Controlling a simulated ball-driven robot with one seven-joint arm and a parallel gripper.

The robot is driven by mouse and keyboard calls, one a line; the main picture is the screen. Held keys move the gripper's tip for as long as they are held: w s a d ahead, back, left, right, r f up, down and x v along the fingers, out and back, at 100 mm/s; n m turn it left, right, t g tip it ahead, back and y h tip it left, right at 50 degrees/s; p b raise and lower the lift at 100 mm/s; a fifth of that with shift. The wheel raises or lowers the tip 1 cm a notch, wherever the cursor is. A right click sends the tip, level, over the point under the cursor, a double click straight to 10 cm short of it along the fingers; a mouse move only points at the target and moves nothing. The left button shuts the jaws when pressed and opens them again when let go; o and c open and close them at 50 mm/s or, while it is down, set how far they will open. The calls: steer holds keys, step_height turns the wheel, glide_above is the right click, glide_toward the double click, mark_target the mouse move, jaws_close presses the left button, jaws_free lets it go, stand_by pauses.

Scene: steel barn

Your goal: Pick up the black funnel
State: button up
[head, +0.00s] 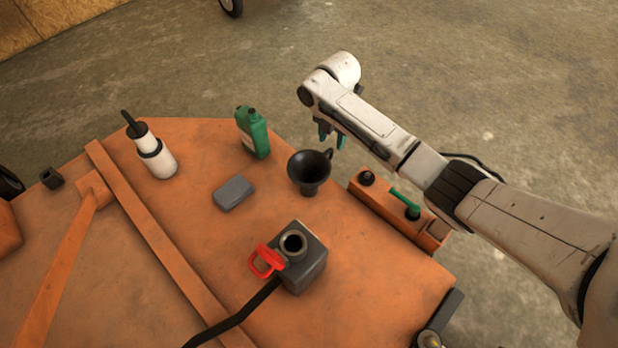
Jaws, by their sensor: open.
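The black funnel (309,173) stands with its wide mouth up on the orange deck (190,240), right of the middle. A small handle or tab shows at its right rim. My gripper (331,138) points down just behind and slightly right of the funnel in the head view. Its teal fingers are apart with nothing between them. The fingertips look higher than the funnel and apart from it, though the exact gap is hard to judge. My wrist hides part of the gripper.
A green bottle (253,133) stands left of the gripper, and a grey block (233,193) lies left of the funnel. A white bottle (155,152) stands farther left. An orange box with a green handle (398,212) is at right.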

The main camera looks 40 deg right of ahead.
mark_target(331, 152)
steer(key=shift+s+a+f+b, duration=0.1)
steer(key=shift+f+b, duration=0.8)
steer(key=shift+f, duration=0.65)
steer(key=shift+s+a+f+b, duration=0.1)
steer(key=shift+f+b, duration=0.8)
steer(key=shift+f, duration=0.6)
jaws_close()
